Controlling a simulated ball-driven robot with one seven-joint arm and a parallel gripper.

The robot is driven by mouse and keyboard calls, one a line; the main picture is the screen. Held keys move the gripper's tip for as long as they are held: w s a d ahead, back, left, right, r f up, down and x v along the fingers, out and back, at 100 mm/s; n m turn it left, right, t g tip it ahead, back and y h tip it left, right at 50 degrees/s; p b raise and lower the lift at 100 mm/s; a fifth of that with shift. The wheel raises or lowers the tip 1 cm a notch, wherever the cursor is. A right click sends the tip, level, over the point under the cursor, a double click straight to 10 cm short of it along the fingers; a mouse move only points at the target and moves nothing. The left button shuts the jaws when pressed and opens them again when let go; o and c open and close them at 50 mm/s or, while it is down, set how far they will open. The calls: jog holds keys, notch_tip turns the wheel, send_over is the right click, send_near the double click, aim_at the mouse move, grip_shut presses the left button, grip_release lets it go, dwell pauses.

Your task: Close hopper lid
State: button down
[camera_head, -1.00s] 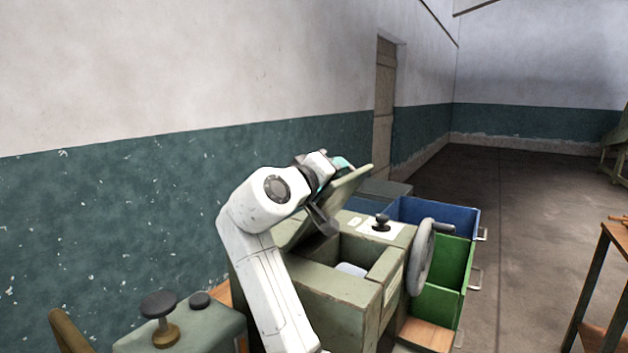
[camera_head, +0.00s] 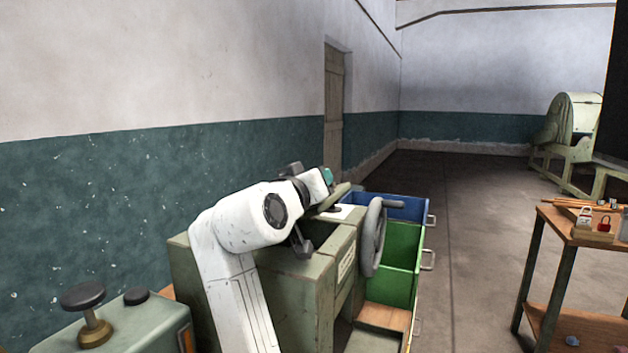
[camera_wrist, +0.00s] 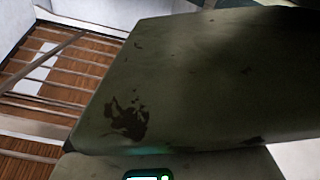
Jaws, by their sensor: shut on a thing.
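The hopper lid (camera_head: 335,197) is an olive-green panel above the green hopper machine (camera_head: 312,283). It is tilted, and part of its opening still shows dark beneath it in the head view. My gripper (camera_head: 320,187) is at the lid, shut on it; my white arm hides much of the lid and the fingers' contact. In the wrist view the lid (camera_wrist: 190,80) fills most of the picture as a worn panel with a dark stain.
A grey handwheel (camera_head: 372,237) sticks out from the machine's right side. Green (camera_head: 397,255) and blue (camera_head: 402,207) bins stand beyond it. A knobbed green machine (camera_head: 140,325) is at lower left. A wooden table (camera_head: 590,232) stands at right; the floor between is clear.

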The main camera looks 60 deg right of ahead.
dwell(0.3)
jog(key=c, duration=1.2)
grip_release()
jog(key=shift+o, duration=0.2)
jog(key=shift+a, duration=0.2)
jog(key=a+b, duration=0.1)
jog(key=a, duration=0.9)
jog(key=shift+s+a, duration=0.15)
jog(key=shift+a, duration=0.15)
